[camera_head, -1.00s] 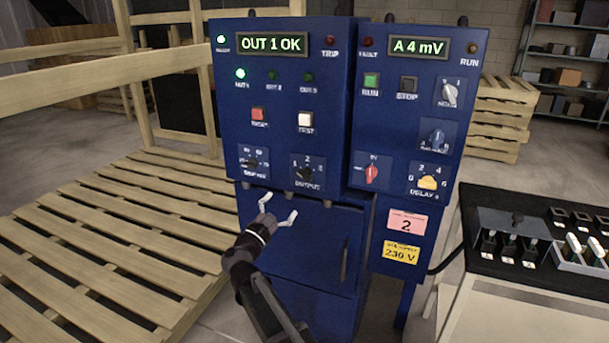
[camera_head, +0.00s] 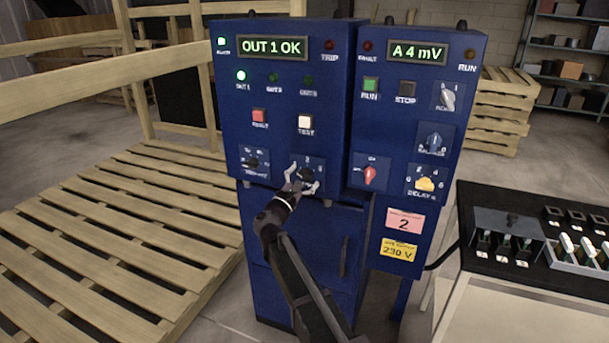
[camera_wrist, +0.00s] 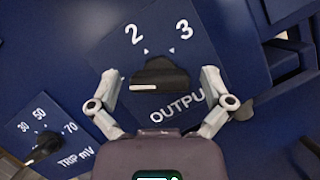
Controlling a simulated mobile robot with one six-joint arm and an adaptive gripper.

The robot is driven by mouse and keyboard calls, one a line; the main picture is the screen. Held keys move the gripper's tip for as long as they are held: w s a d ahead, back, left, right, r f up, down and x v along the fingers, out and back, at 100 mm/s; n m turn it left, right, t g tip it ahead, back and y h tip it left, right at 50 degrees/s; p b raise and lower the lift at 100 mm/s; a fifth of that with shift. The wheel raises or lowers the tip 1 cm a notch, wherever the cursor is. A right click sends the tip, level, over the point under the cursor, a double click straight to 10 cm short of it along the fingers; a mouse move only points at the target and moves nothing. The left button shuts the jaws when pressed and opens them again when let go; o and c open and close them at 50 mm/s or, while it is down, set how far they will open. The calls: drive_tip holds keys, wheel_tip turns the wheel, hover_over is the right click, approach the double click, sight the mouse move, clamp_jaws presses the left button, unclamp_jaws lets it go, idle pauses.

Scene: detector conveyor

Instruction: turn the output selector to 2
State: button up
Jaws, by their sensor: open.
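The output selector (camera_head: 306,172) is a black knob on the blue panel, partly behind my fingers in the head view. In the wrist view the knob (camera_wrist: 162,73) shows with 2 at its upper left and 3 at its upper right. A white line on its left part points left, away from the 2; the 1 mark is hidden. The display (camera_head: 272,47) reads OUT 1 OK and the OUT 1 lamp (camera_head: 241,76) is lit. My gripper (camera_head: 303,178) is open, with one finger on each side of the knob in the wrist view (camera_wrist: 160,80); I see gaps and no clear contact.
The trip mV knob (camera_wrist: 42,148) is close by on the left. A red knob (camera_head: 370,174) and the yellow delay knob (camera_head: 425,184) are on the right panel. The reset button (camera_head: 260,116) and test button (camera_head: 305,121) sit above. A wooden pallet (camera_head: 130,240) lies left.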

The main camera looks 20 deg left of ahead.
drive_tip(key=c, duration=1.1)
drive_tip(key=shift+r+m+h, duration=0.1)
drive_tip(key=shift+m+h, duration=0.2)
drive_tip(key=shift+m, duration=0.3)
drive_tip(key=shift+a+m+g+h+p, duration=0.1)
drive_tip(key=shift+m+g+h+p, duration=0.35)
drive_tip(key=shift+m, duration=0.75)
drive_tip(key=m+g+p, duration=0.1)
drive_tip(key=m, duration=0.1)
drive_tip(key=m+p, duration=0.1)
drive_tip(key=m, duration=0.1)
drive_tip(key=shift+w+r+g+h, duration=0.1)
drive_tip(key=shift+g+h, duration=0.25)
drive_tip(key=m+g+p, duration=0.1)
drive_tip(key=m+p, duration=0.1)
drive_tip(key=m, duration=0.2)
drive_tip(key=shift+m+g+p, duration=0.6)
drive_tip(key=shift+m+g, duration=0.1)
drive_tip(key=shift+m, duration=0.3)
